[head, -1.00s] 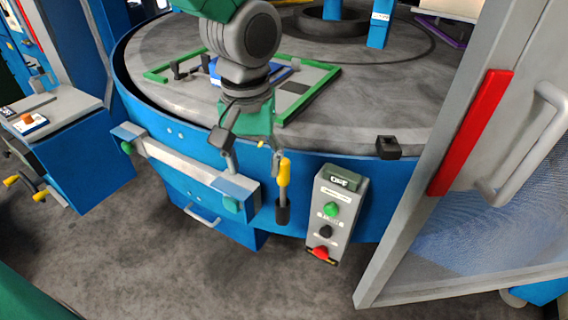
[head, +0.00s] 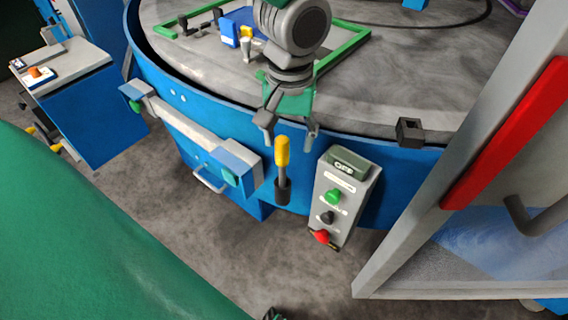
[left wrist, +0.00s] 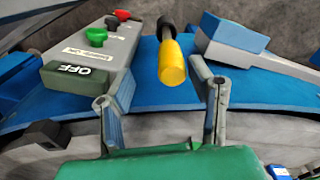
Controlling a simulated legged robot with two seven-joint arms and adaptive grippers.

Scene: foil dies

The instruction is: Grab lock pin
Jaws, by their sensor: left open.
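The lock pin (head: 282,152) has a yellow handle and stands upright in a dark socket on the blue rim of the round table. It also shows in the left wrist view (left wrist: 172,62), beyond the fingertips and between their lines. My left gripper (head: 289,128) is open and empty, its two fingers spread to either side of the handle's top in the head view. In the left wrist view my left gripper (left wrist: 160,92) shows a gap between the handle and each finger. My right gripper is not in view.
A control box (head: 341,190) with green, black and red buttons sits just right of the pin. A grey and blue bar (head: 190,135) is to its left. A grey door with a red strip (head: 510,135) stands at the right. A black block (head: 409,132) sits on the table edge.

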